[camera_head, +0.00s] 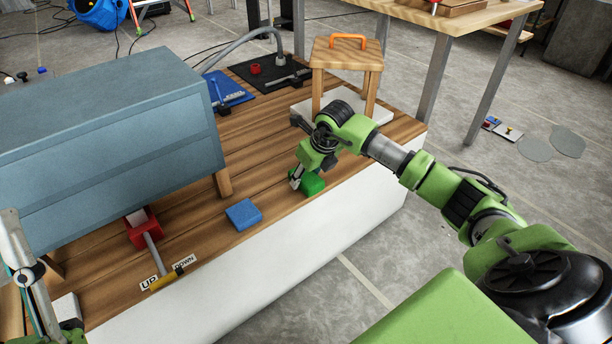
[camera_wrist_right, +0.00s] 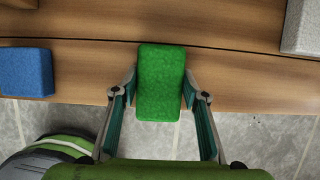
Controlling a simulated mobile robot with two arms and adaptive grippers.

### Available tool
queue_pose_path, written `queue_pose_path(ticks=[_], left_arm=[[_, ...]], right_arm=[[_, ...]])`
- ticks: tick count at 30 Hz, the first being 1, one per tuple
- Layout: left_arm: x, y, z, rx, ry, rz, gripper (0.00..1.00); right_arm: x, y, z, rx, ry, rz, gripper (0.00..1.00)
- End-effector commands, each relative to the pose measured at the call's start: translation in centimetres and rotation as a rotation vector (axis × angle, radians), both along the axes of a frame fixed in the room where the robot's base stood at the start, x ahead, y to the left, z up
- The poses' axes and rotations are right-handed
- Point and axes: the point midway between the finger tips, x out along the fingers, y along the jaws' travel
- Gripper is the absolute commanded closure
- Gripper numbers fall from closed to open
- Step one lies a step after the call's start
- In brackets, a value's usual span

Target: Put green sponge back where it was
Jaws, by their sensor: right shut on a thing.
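The green sponge (camera_head: 313,183) is near the front edge of the wooden platform, right of the blue sponge (camera_head: 243,214). My right gripper (camera_head: 297,179) is shut on the green sponge. In the right wrist view, the green sponge (camera_wrist_right: 161,82) sits between the two fingers of my right gripper (camera_wrist_right: 160,100), and the blue sponge (camera_wrist_right: 26,72) lies to the left. I cannot tell whether the green sponge touches the boards. Part of my left arm shows at the left edge; its finger state is unclear.
The wooden platform (camera_head: 285,217) holds a blue-grey cabinet (camera_head: 105,140), a red-based lever (camera_head: 150,245) with UP and DOWN labels, and a wooden stool (camera_head: 346,56) on a pale block at the back. Boards around the blue sponge are clear.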

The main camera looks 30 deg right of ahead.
Motion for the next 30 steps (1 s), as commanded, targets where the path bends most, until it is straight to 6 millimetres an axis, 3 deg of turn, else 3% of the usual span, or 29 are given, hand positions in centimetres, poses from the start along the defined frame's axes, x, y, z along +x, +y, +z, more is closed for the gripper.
queue_pose_path(ticks=[4, 5, 6, 19, 26, 30], left_arm=[[-0.4, 0.1, 0.2, -0.006, -0.02, -0.001, 0.66], [-0.4, 0.1, 0.3, -0.007, -0.023, -0.001, 0.66], [-0.4, 0.1, 0.3, -0.006, -0.022, -0.001, 0.66], [-0.2, 0.0, 0.2, -0.003, -0.009, -0.002, 0.66], [2.9, -0.4, -2.0, 0.05, 0.164, 0.01, 0.66], [5.0, -0.7, -4.3, 0.091, 0.306, 0.018, 0.66]], right_arm=[[0.0, 0.0, -0.2, 0.0, 0.0, 0.0, 0.76], [0.0, 0.0, -0.2, 0.0, 0.0, 0.0, 0.52], [0.0, 0.0, -0.2, 0.0, 0.0, 0.0, 0.42], [0.0, 0.0, 0.1, 0.0, 0.0, 0.0, 0.42], [-0.7, -0.2, 2.1, -0.002, -0.002, -0.001, 0.42], [-1.4, -0.2, 3.8, -0.001, -0.001, 0.001, 0.42]])
